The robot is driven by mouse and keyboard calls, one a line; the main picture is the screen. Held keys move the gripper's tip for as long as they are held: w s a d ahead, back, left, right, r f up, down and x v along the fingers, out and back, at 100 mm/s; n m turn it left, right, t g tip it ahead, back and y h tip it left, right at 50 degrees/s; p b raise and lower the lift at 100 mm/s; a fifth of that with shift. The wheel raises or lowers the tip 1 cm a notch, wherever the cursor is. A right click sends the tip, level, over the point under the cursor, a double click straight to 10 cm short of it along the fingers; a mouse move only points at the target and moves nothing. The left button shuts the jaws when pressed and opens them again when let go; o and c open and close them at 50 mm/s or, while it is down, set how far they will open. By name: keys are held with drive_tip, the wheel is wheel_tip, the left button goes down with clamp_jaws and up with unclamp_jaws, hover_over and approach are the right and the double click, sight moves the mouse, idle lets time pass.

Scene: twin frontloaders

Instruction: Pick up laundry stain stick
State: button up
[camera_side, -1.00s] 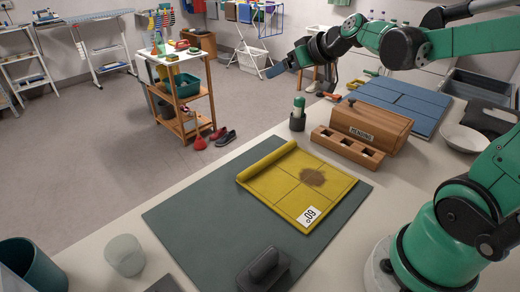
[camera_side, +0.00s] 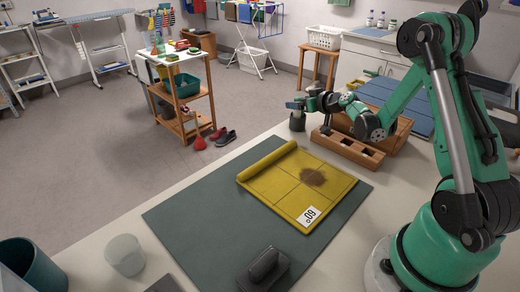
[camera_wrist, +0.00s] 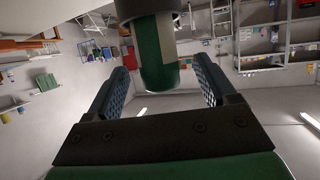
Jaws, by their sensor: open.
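The laundry stain stick (camera_wrist: 155,50), a green cylinder with a rounded end, shows in the wrist view between my two jaws, with a gap on each side. Its other end runs into a dark ring, which looks like the rim of the dark cup (camera_side: 297,125). In the side view the cup stands on the table behind the yellow cloth, and my gripper mostly hides the stick. My gripper (camera_side: 297,104) is open at the top of the cup, with its jaws around the stick. I see no jaw touching it.
A wooden block with square holes (camera_side: 347,148) and a wooden box stand close right of the cup. A yellow stained cloth (camera_side: 280,190) lies on a dark green mat (camera_side: 190,220). A clear cup (camera_side: 125,255) stands at front left.

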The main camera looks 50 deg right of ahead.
drive_tip(key=shift+x, duration=1.4)
clamp_jaws()
drive_tip(key=shift+r, duration=0.1)
drive_tip(key=shift+r, duration=0.1)
wheel_tip(320, 180, up, 20)
